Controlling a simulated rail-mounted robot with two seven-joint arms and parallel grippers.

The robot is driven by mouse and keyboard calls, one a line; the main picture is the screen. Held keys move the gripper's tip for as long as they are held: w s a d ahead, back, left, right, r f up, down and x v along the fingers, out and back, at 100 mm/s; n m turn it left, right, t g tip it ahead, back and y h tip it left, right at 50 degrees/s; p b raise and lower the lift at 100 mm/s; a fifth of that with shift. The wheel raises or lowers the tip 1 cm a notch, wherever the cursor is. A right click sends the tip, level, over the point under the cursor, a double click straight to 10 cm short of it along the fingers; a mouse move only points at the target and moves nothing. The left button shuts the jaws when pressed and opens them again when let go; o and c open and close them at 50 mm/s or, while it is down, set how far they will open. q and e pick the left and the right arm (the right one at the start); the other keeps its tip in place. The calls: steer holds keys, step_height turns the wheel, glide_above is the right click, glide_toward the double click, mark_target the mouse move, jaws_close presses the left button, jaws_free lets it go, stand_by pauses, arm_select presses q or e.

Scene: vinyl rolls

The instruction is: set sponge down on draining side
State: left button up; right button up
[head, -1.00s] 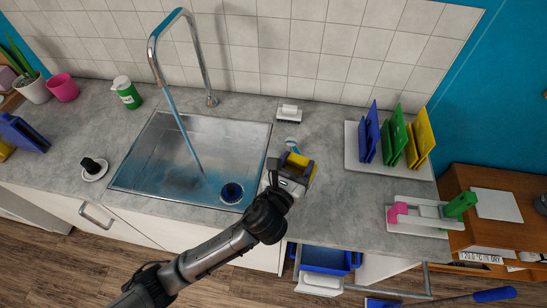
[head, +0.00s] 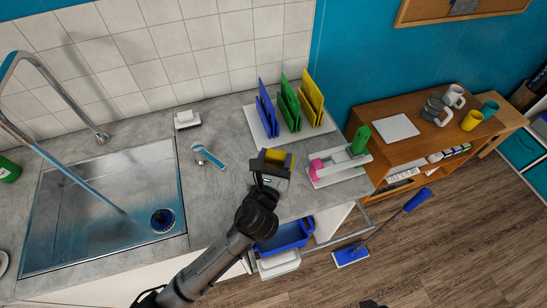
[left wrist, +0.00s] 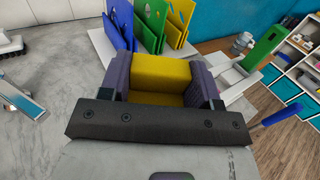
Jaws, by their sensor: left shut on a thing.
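My left gripper (head: 272,165) is shut on the yellow sponge (head: 287,161). It holds the sponge over the grey worktop (head: 226,138) to the right of the sink (head: 110,205). In the left wrist view the sponge (left wrist: 164,77) fills the gap between the two dark fingers. I cannot tell whether the underside of the sponge touches the worktop. The right gripper is not in view.
A white tray with blue, green and yellow boards (head: 290,105) stands behind the gripper. A white rack with pink and green items (head: 338,167) is close on the right. A blue-handled brush (head: 208,156) lies to the left. A blue bin (head: 288,236) hangs below the front edge.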

arm_select(q)
steer(key=shift+r+p, duration=0.15)
steer(key=shift+p, duration=0.3)
steer(key=shift+f+b, duration=1.45)
steer(key=shift+f, duration=1.25)
steer(key=shift+f+b, duration=0.45)
steer(key=shift+f, duration=0.45)
steer(key=shift+f, duration=0.2)
steer(key=shift+f, duration=0.35)
